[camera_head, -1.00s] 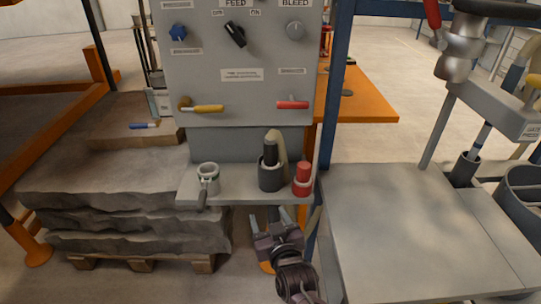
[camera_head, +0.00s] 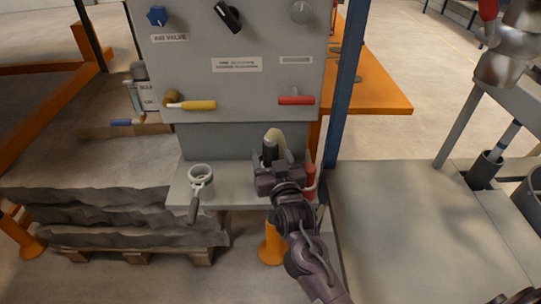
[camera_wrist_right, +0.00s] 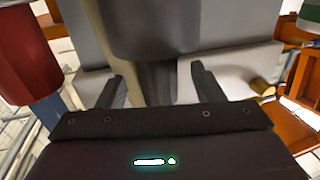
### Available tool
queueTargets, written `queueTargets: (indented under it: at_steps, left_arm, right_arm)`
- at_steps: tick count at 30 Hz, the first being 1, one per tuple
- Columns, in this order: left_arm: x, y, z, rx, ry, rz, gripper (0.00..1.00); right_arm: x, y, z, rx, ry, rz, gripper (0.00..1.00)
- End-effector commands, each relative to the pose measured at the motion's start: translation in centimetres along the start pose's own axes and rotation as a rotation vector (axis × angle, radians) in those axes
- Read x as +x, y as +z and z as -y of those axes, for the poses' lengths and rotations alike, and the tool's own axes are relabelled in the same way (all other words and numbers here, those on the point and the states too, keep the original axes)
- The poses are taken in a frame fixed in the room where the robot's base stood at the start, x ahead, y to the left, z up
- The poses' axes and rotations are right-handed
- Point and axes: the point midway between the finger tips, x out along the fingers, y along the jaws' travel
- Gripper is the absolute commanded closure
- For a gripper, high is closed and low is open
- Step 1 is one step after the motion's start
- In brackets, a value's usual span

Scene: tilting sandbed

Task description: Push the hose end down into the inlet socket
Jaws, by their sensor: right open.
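The dark hose end (camera_head: 269,152) stands upright on the grey shelf (camera_head: 235,194), with a beige hose (camera_head: 279,141) curving behind it. My right gripper (camera_head: 279,167) is in front of it and hides its lower part and the inlet socket in the head view. In the right wrist view the open fingers (camera_wrist_right: 158,85) point towards a dark grey cylinder (camera_wrist_right: 142,30). I cannot tell whether this is the hose end or the socket. The fingers appear apart from it. My left gripper is not in view.
A red cylinder (camera_head: 309,180) stands close to the right of my gripper; it also shows in the right wrist view (camera_wrist_right: 28,50). A grey ring with a handle (camera_head: 200,180) is at the shelf's left. The panel (camera_head: 240,90) with yellow and red levers rises behind.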

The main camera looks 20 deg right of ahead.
Motion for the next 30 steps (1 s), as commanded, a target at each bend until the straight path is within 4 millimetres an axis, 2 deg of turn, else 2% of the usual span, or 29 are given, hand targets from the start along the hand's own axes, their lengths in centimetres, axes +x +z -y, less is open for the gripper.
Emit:
queueTargets:
  at_steps: [3, 6, 10, 14, 27, 30]
  left_arm:
    - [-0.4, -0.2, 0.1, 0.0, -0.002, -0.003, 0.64]
    - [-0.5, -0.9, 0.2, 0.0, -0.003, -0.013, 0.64]
    - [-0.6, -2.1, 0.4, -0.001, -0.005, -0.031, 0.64]
    - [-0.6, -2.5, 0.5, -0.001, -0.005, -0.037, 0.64]
    - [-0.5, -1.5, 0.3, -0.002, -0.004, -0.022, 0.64]
    - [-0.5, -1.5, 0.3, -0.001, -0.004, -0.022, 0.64]
  right_arm:
    - [1.9, 0.1, -0.1, 0.001, 0.0, -0.001, 0.39]
    - [2.7, 0.1, -0.1, 0.001, 0.0, 0.0, 0.39]
    - [3.0, 0.3, -0.1, 0.001, 0.0, 0.001, 0.39]
    - [3.0, 0.3, -0.1, 0.001, 0.0, 0.001, 0.39]
    - [2.9, 0.3, -0.1, 0.001, 0.0, 0.001, 0.97]
    - [2.9, 0.1, -0.1, 0.001, 0.0, -0.003, 0.97]
